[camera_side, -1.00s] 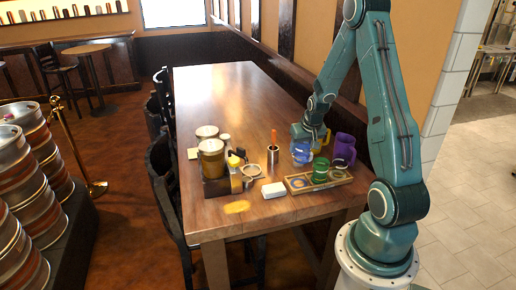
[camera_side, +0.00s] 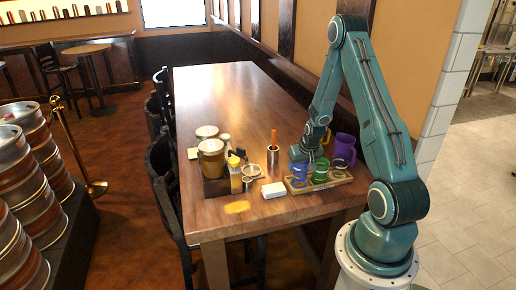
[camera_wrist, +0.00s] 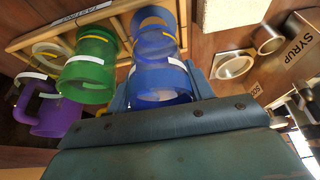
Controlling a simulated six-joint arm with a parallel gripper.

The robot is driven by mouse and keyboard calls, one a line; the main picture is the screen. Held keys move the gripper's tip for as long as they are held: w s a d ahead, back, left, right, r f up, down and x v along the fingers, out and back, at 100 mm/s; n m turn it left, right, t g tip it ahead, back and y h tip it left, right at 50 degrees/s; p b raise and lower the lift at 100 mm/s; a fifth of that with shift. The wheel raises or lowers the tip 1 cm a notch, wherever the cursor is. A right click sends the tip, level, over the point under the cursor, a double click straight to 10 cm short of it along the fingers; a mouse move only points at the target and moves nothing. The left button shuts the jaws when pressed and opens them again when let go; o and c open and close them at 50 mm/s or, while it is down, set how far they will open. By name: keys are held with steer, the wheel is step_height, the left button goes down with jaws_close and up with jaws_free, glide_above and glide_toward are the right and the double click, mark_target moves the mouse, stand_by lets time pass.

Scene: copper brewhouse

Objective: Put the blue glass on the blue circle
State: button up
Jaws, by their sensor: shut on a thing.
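My gripper (camera_side: 304,160) is shut on the blue glass, which also shows in the wrist view (camera_wrist: 160,72). The green glass (camera_side: 320,171) stands on the tray just right of it, and shows beside it in the wrist view (camera_wrist: 88,68).
A purple mug (camera_side: 344,149) stands behind the tray. A white block (camera_side: 273,190) lies left of the tray. A metal cup with an orange-handled tool (camera_side: 273,156) and a dark caddy with jars (camera_side: 216,187) stand farther left. The far table is clear.

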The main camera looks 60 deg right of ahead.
steer(key=shift+f, duration=1.3)
steer(key=shift+f, duration=0.15)
steer(key=o, duration=0.8)
steer(key=shift+c, duration=0.2)
steer(key=shift+v, duration=0.95)
steer(key=v, duration=1)
steer(key=shift+r, duration=0.2)
